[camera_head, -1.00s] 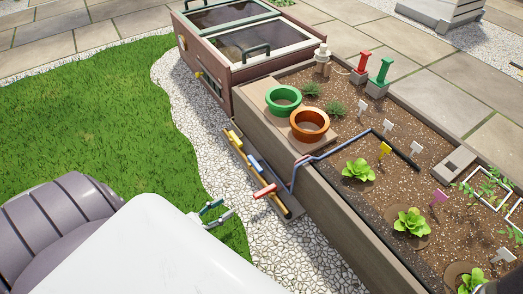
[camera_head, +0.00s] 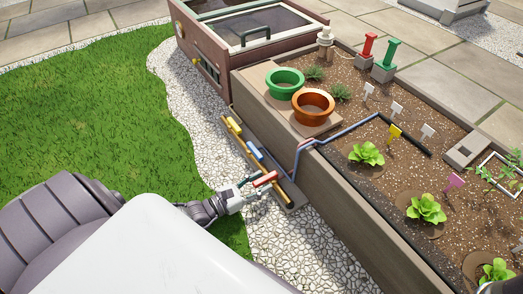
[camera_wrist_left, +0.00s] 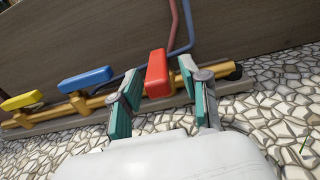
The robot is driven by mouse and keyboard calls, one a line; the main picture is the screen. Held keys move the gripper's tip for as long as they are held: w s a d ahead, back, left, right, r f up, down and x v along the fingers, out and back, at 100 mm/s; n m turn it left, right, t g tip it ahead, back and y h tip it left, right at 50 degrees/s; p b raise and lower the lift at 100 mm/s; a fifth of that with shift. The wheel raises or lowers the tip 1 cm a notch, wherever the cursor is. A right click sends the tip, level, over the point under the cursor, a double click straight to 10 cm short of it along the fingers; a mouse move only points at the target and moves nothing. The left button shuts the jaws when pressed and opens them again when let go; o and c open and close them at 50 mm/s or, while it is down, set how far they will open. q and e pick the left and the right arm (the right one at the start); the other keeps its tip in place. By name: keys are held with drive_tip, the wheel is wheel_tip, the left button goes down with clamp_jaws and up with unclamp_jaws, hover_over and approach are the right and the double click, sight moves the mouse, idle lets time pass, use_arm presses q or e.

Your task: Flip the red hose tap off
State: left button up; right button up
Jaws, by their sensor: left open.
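The red hose tap (camera_head: 265,179) is a red lever handle on a yellow-brass pipe (camera_head: 247,149) low beside the planter wall. In the left wrist view the red tap (camera_wrist_left: 157,72) stands between the two fingers of my left gripper (camera_wrist_left: 160,92). The fingers are spread, with a gap visible on the right side; I cannot tell whether the left finger touches the handle. In the head view my left gripper (camera_head: 244,192) is at the near side of the red tap. My right gripper is not in view.
A blue tap (camera_wrist_left: 85,79) and a yellow tap (camera_wrist_left: 21,100) sit farther along the same pipe. The wooden planter wall (camera_head: 325,205) rises close behind. A blue hose (camera_head: 322,141) runs up over its edge. White gravel (camera_head: 190,115) lies around the pipe.

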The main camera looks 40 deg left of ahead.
use_arm(q)
drive_tip(key=shift+w+d, duration=0.1)
drive_tip(key=shift+w, duration=0.25)
clamp_jaws()
